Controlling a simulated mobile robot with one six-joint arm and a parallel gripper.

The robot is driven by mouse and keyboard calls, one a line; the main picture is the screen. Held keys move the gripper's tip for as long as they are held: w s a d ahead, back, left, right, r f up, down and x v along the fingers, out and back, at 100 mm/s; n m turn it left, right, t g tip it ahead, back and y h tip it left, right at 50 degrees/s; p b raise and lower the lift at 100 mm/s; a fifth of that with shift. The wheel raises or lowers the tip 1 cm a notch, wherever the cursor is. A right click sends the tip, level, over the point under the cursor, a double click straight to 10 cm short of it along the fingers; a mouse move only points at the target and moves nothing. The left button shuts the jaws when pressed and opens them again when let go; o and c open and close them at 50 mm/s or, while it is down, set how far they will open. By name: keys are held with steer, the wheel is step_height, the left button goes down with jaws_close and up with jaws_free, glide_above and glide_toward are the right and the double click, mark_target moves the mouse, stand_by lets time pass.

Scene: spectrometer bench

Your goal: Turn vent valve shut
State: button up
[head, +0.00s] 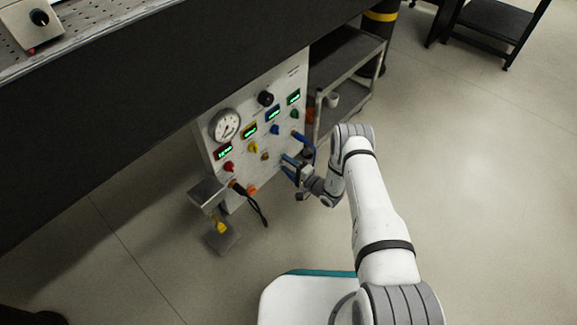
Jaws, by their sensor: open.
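A white control panel (243,171) stands below the dark bench and carries several coloured knobs. These include a red knob (229,166), a yellow knob (253,147), a blue knob (275,129), a green knob (294,114) and a black knob (265,98). The labels are too small to read, so I cannot tell which control is the vent valve. My gripper (288,168) is open, close in front of the panel's lower right part. Whether it touches the panel or has a knob between its fingers cannot be seen; the gripper hides that part.
A round gauge (225,126) and several lit displays sit on the panel. A grey cart (345,62) stands to the right.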

steer(key=shift+d, duration=0.1)
steer(key=p+v, duration=0.3)
steer(key=v, duration=0.4)
steer(key=shift+s+d, duration=0.25)
steer(key=shift+s, duration=0.05)
steer(key=shift+r, duration=0.1)
